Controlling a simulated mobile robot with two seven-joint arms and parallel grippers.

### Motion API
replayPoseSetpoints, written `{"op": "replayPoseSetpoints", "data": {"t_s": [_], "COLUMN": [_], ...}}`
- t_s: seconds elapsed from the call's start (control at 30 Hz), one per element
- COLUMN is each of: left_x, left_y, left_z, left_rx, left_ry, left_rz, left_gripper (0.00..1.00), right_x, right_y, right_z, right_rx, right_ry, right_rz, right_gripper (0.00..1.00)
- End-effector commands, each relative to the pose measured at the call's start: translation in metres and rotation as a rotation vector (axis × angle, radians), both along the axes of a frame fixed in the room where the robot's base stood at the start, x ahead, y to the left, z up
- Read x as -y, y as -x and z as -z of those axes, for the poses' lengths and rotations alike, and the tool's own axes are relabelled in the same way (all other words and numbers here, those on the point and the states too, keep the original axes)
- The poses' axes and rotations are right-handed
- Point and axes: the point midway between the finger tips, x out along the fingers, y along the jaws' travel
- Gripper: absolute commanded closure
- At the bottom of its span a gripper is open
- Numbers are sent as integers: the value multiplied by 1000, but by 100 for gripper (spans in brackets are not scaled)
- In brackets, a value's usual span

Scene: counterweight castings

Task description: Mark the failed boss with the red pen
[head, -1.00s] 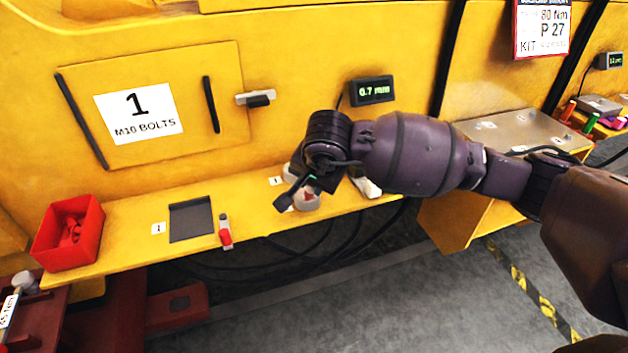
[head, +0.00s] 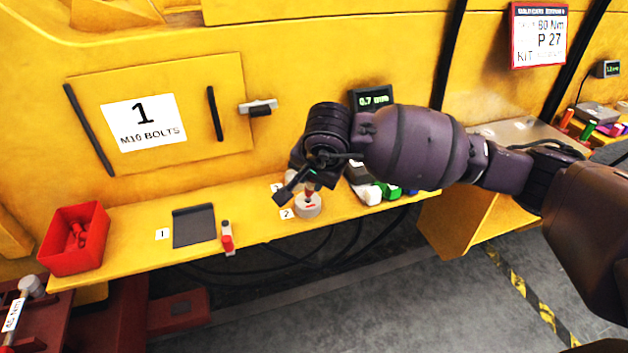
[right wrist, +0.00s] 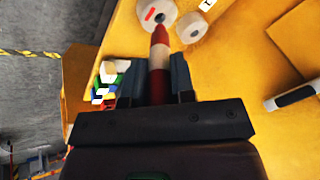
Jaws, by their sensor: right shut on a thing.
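My right gripper (head: 306,181) is shut on the red pen (right wrist: 159,50), which has a red tip and a white band. The pen also shows in the head view (head: 309,189), partly hidden by the gripper. Its tip points at a round pale boss (head: 306,209) on the yellow ledge, beside the label 2. The boss bears a short red stroke, and it also shows in the right wrist view (right wrist: 151,22). I cannot tell whether the tip touches it. My left gripper is not in view.
A red bin (head: 73,240) stands at the ledge's left end. A dark plate (head: 193,226) and a small red-and-white item (head: 227,241) lie between. Coloured blocks (right wrist: 107,82) lie near the boss. A 0.7 display (head: 373,98) is above.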

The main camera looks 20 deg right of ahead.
Motion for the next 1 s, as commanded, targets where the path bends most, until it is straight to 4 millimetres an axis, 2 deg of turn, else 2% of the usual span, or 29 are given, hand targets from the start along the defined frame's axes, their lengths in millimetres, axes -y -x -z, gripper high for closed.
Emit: {"op": "replayPoseSetpoints", "data": {"t_s": [0.5, 0.9, 1.0], "left_x": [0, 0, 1], "left_y": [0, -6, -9], "left_z": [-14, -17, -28], "left_rx": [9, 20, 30], "left_ry": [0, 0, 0], "left_rz": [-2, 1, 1], "left_gripper": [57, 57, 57], "right_x": [0, 0, 6], "right_y": [0, 0, 6], "right_z": [-26, -27, -26], "right_rx": [2, -9, -48], "right_ry": [1, 1, 1], "right_rz": [0, 1, 11], "right_gripper": [99, 99, 99]}}
